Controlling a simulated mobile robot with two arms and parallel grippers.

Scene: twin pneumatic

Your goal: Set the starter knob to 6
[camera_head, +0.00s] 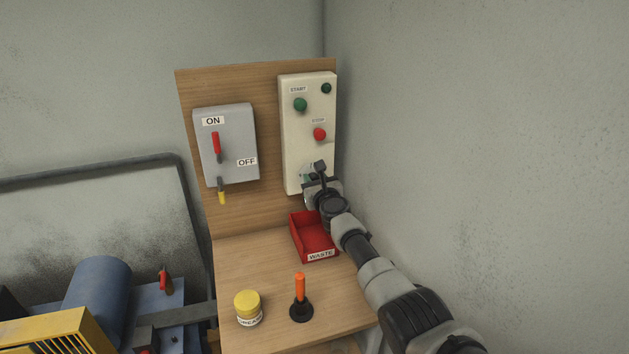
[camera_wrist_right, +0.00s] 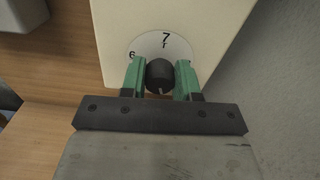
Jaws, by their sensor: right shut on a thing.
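The starter knob (camera_wrist_right: 160,74) is a small black knob on a round white dial (camera_wrist_right: 180,45) at the bottom of the cream starter box (camera_head: 308,140). In the right wrist view a 7 stands above the knob and a 6 to its upper left. A pale mark shows on the knob's near side. My right gripper (camera_wrist_right: 160,80) is shut on the knob, with green fingers on its left and right sides. In the head view my right gripper (camera_head: 318,182) covers most of the dial. My left gripper is not in view.
Below the starter box is a red WASTE tray (camera_head: 303,238). A yellow-lidded jar (camera_head: 248,308) and an orange-handled tool (camera_head: 300,290) stand on the wooden bench. A grey ON/OFF switch box (camera_head: 233,165) is on the left. A wall lies close on the right.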

